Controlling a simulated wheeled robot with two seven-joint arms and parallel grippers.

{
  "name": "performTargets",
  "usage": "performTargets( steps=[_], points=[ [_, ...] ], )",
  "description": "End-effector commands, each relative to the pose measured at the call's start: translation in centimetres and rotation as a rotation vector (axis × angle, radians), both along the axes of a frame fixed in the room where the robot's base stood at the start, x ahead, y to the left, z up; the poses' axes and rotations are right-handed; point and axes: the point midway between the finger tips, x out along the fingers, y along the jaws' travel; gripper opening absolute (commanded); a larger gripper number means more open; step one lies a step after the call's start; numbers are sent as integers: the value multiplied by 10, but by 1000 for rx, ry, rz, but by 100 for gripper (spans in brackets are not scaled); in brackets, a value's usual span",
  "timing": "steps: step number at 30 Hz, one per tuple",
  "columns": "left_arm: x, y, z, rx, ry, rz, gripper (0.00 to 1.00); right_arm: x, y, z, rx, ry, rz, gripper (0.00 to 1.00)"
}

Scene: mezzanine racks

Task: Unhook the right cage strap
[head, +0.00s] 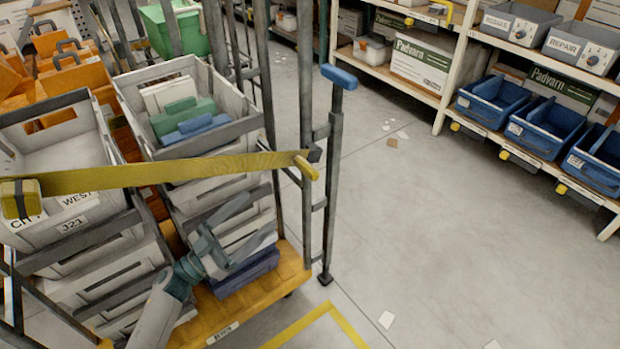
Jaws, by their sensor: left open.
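The olive-yellow strap (190,171) runs across the front of the roll cage. Its right end meets a dark fitting with a yellow tab (306,167) at the cage's right post (306,100). At its left end is a yellow and black buckle (20,198). My left gripper (258,226) is open, with its fingers below the strap, left of and lower than the yellow tab. It is in front of the stacked grey crates and looks empty. The exact way the strap end is hooked is too small to tell. My right gripper is not in view.
Grey crates (240,130) stand stacked on the cage's yellow base (235,312). A dark upright with a blue handle (340,77) stands right of the post. Racks with blue bins (537,128) line the right. Grey floor (430,250) between is mostly clear.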

Motion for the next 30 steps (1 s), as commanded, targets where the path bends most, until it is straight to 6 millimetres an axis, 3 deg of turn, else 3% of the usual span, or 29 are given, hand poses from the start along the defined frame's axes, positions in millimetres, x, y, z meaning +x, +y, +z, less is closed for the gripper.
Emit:
performTargets(
  steps=[17,30],
  points=[
    [4,-7,6,-1,-4,-9,83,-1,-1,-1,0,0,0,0],
    [39,-55,32,-4,-5,-8,83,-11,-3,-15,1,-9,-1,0]
  ],
)
